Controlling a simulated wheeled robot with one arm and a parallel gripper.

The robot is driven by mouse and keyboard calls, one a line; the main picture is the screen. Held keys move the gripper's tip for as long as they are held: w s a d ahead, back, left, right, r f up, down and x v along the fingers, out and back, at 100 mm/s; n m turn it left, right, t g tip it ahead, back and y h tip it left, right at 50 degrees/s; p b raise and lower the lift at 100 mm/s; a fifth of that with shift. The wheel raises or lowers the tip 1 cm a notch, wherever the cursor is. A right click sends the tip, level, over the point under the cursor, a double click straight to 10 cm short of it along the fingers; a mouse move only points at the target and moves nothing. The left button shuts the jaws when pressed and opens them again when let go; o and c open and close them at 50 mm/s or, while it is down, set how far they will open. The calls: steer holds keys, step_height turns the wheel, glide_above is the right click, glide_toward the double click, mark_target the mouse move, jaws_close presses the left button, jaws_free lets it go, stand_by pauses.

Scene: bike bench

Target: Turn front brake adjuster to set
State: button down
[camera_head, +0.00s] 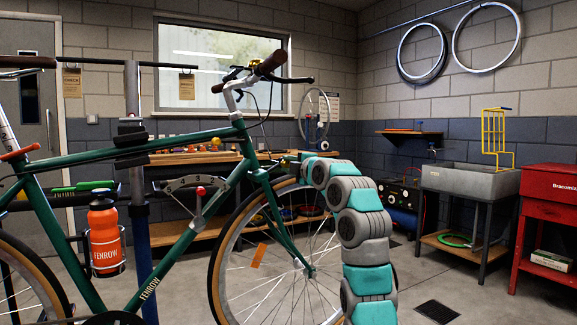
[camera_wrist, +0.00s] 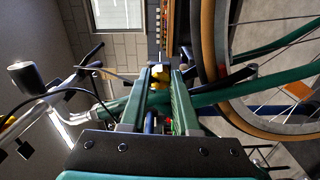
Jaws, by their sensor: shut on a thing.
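The green bike (camera_head: 160,150) hangs in a work stand, with its front wheel (camera_head: 222,255) at the right. My gripper (camera_head: 288,160) is at the front brake area, just above the front tyre near the fork crown. A fan-shaped dial (camera_head: 188,184) with a dark scale, a pointer and a red knob (camera_head: 201,191) sits beside the frame's down tube.
The front tyre (camera_wrist: 208,60) and the green fork (camera_wrist: 225,95) are close beside the fingers. The handlebar (camera_head: 262,70) with its brake cables is above. A wooden bench (camera_head: 165,158) stands behind. The grey sink (camera_head: 470,180) and red cabinet (camera_head: 548,205) are at the right.

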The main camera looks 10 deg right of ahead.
steer(key=c, duration=0.6)
jaws_free()
steer(key=shift+c, duration=0.2)
steer(key=shift+f, duration=0.1)
steer(key=shift+s+d+b, duration=0.1)
steer(key=shift+s+b, duration=0.05)
steer(key=shift+b, duration=0.15)
steer(key=b+v, duration=0.5)
steer(key=v, duration=0.2)
steer(key=shift+s+b, duration=0.2)
steer(key=shift+b, duration=0.15)
